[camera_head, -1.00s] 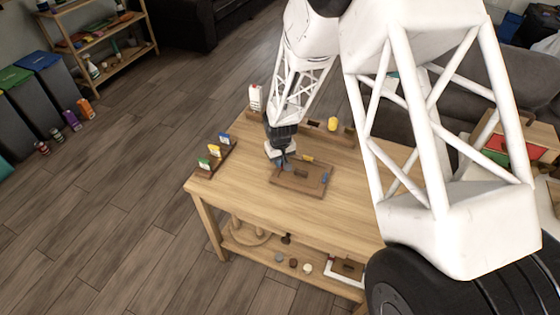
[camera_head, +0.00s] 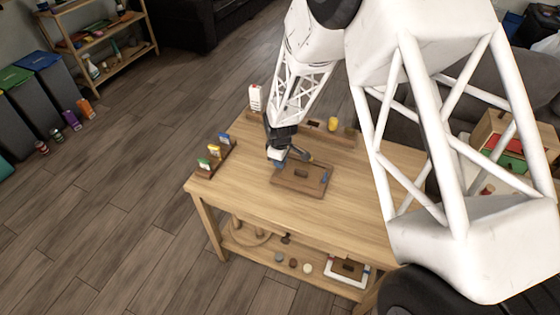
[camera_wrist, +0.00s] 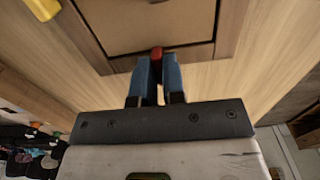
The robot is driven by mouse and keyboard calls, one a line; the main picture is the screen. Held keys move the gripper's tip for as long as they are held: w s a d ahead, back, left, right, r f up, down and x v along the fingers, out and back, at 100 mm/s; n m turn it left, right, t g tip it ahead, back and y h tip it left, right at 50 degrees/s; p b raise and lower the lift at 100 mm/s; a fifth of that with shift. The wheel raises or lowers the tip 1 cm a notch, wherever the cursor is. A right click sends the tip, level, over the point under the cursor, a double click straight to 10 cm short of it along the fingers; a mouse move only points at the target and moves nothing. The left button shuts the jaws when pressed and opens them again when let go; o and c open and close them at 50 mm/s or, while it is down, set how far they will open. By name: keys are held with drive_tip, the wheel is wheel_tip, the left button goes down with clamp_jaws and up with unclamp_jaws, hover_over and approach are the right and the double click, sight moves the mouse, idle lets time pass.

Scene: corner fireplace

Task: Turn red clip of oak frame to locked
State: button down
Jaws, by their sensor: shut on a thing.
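The oak frame (camera_head: 318,191) lies flat on the table, with a brown back panel and a small dark handle. In the wrist view its edge (camera_wrist: 192,53) crosses the top. The red clip (camera_wrist: 157,52) is a small red piece at that edge, between the blue fingertips of my gripper (camera_wrist: 157,64). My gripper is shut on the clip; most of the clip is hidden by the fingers. In the head view my gripper (camera_head: 280,165) is at the frame's left end and hides the clip. A blue clip (camera_head: 325,180) shows at the frame's right side. A yellow piece (camera_wrist: 43,8) shows at the upper left.
A rack with green, yellow and blue cards (camera_head: 213,152) stands at the table's left edge. A white carton (camera_head: 255,97) and a yellow object (camera_head: 333,124) stand at the back. The front of the wooden table (camera_head: 262,201) is clear.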

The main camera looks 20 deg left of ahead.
idle(0.4)
drive_tip(key=c, duration=1.2)
unclamp_jaws()
drive_tip(key=shift+r, duration=0.1)
drive_tip(key=shift+r, duration=3.85)
